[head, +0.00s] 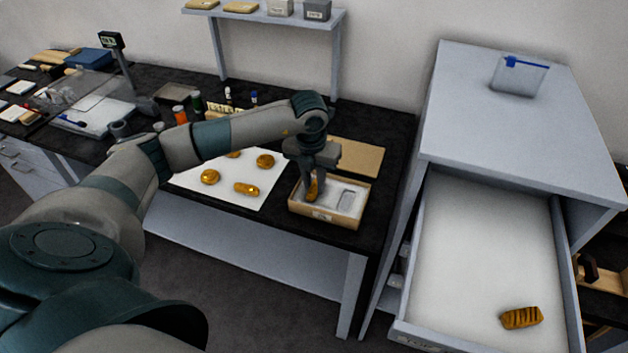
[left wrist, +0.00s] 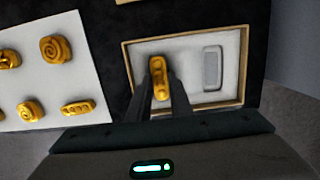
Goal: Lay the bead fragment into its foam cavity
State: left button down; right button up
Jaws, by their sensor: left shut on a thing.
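The bead fragment (left wrist: 158,77), a small elongated gold piece with rounded bumps, is between the fingers of my left gripper (head: 315,186). The gripper is shut on it, pointing down over the left part of a shallow tan box (head: 322,220) lined with pale foam. In the left wrist view the fragment stands lengthwise between the fingertips. I cannot tell whether it touches the foam. The foam cavity (left wrist: 212,68), a grey rounded rectangular recess, lies to the right of the fragment; it shows empty in the head view too (head: 347,201). My right gripper is out of view.
A white sheet (head: 215,185) with several gold pieces lies left of the box. A tan board (head: 356,157) lies behind it. At right, a grey cabinet (head: 520,130) has an open drawer (head: 480,255) holding a ridged gold piece (head: 521,317).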

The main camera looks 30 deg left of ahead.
aim_at(312, 190)
pick_arm(q)
jog(key=shift+f+b, duration=0.35)
jog(key=c, duration=1.6)
grip_release()
jog(key=shift+r, duration=0.1)
jog(key=shift+r, duration=0.1)
jog(key=shift+r+p, duration=0.15)
jog(key=shift+p, duration=0.25)
jog(key=shift+r, duration=0.15)
jog(key=shift+s+d+r+b, duration=0.2)
jog(key=shift+r+b, duration=0.55)
jog(key=shift+r, duration=1.2)
jog(key=shift+s+a+r+b, duration=0.2)
jog(key=shift+r+b, duration=0.5)
jog(key=shift+r, duration=1.25)
jog(key=shift+s+d+r+b, duration=0.25)
jog(key=shift+r+b, duration=0.5)
jog(key=shift+r, duration=1.2)
